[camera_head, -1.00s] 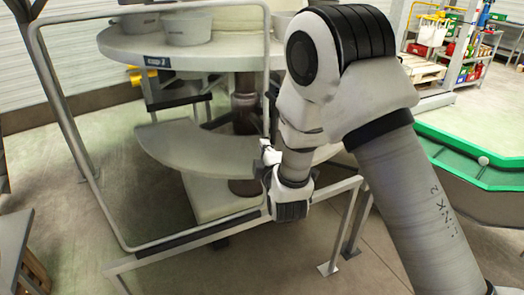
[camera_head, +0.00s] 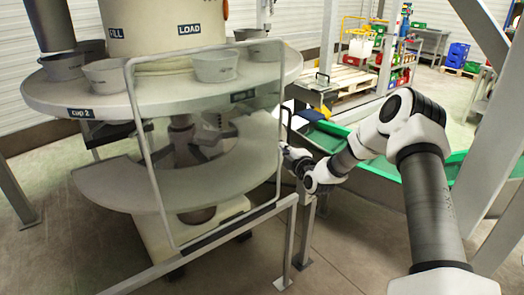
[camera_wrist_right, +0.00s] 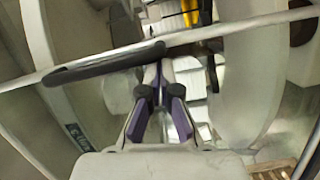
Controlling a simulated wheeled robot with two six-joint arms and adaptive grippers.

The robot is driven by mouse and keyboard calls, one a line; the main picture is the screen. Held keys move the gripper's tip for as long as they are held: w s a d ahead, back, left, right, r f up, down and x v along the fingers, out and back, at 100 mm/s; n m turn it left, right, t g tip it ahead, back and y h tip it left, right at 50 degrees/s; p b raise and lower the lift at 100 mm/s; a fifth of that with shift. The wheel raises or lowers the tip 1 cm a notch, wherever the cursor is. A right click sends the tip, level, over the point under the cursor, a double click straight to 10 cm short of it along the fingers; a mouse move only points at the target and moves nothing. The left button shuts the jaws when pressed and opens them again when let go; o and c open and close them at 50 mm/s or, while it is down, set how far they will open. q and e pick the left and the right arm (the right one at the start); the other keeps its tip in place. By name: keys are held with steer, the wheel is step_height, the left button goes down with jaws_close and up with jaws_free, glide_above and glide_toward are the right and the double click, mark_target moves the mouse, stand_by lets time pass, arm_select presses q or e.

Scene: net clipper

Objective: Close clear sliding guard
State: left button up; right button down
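The clear sliding guard (camera_head: 139,122) is a see-through panel in a pale rounded frame, upright in front of the round machine. Its right edge is near the right end post of the lower rail (camera_head: 215,238). A dark handle (camera_head: 287,122) stands at that right edge; in the right wrist view a black handle (camera_wrist_right: 105,66) crosses just beyond the fingertips. My right gripper (camera_head: 284,149) is at the guard's right edge, by the handle. In the wrist view its purple-padded fingers (camera_wrist_right: 158,76) have their tips close together; I cannot tell whether they touch the handle. My left gripper is out of view.
The round table (camera_head: 65,98) carries several grey cups (camera_head: 214,66) behind the guard. A curved grey tray (camera_head: 110,186) lies below it. A green-edged trough (camera_head: 326,138) is behind my right arm. Grey posts stand at the right. Floor is open in front of the rail.

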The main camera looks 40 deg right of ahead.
steer(key=d, duration=0.8)
steer(key=shift+d+r, duration=0.15)
steer(key=shift+r, duration=0.1)
steer(key=shift+d, duration=0.1)
